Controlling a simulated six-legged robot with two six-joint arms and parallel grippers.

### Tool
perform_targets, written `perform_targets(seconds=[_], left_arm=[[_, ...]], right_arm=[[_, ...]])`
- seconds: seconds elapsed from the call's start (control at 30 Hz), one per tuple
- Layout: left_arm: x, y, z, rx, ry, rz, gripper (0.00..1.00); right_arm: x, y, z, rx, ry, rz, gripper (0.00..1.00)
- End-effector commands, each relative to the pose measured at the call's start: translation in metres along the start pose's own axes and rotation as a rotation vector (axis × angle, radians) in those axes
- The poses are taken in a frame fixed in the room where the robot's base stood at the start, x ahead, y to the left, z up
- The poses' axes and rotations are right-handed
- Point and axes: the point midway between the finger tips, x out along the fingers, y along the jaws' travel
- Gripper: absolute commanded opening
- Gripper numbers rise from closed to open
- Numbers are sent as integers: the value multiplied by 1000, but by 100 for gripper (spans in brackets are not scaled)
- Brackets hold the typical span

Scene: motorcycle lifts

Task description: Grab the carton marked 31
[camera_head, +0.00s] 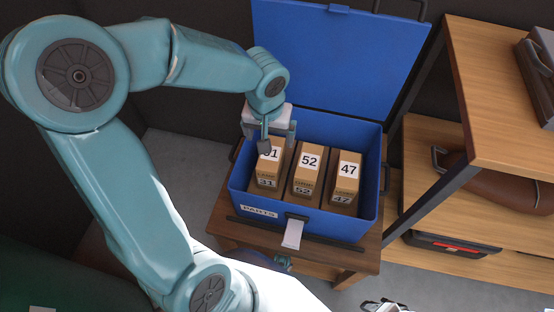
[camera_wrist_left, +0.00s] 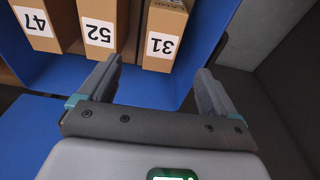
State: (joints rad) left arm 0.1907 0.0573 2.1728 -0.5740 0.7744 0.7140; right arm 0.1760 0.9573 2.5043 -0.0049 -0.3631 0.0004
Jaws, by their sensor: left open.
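The carton marked 31 (camera_head: 268,172) is a brown box standing upright at the left end of a row in a blue parts box (camera_head: 297,218). Its top label is partly covered by a finger of my left gripper (camera_head: 277,143). In the left wrist view my left gripper (camera_wrist_left: 158,78) is open and empty.
Cartons marked 52 (camera_head: 308,172) and 47 (camera_head: 345,182) stand to its right. The blue lid (camera_head: 340,60) is raised behind. The box stands on a small wooden table (camera_head: 222,225). A wooden shelf unit (camera_head: 490,95) stands close on the right.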

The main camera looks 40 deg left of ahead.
Motion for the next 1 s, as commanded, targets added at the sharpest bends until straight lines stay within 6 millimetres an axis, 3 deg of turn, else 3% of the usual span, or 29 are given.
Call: perform_targets(seconds=[0.4, 0.63, 0.87, 1.0], left_arm=[[93, -3, 7, 1, -5, -1, 92], [110, -2, 5, 0, -3, -1, 92], [148, -2, 1, 1, -4, -1, 92], [158, -1, 0, 1, -3, 0, 92]], right_arm=[[28, 10, 0, 0, -1, 0, 38], [33, 12, 0, 0, -1, 0, 38], [45, 16, 0, 0, -1, 0, 38], [47, 17, -1, 0, -1, 0, 38]])
